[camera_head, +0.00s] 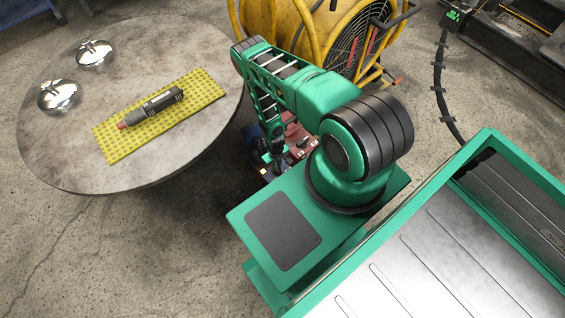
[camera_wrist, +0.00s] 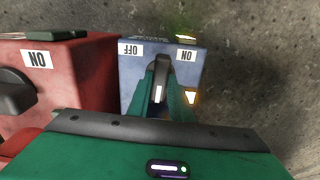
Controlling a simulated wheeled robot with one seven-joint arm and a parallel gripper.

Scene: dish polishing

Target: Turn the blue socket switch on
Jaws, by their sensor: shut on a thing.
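The blue socket (camera_wrist: 133,68) shows in the wrist view, with an OFF label (camera_wrist: 131,49) at its upper left and an ON label (camera_wrist: 186,55) at its upper right. Its dark switch knob (camera_wrist: 161,68) lies between the green fingers of my gripper (camera_wrist: 161,90), which is shut on it. The knob stands about upright in the picture, with a white mark near its lower end. A yellow-green light glows at the socket's top right edge. In the head view the socket is mostly hidden beside my arm.
A red socket (camera_wrist: 75,75) with its own dark knob (camera_wrist: 12,92) and ON label stands left of the blue one. A round table (camera_head: 60,150) holds a yellow cloth (camera_head: 205,92), a polishing tool (camera_head: 150,107) and shiny metal dishes (camera_head: 95,53). A yellow fan (camera_head: 345,45) stands behind.

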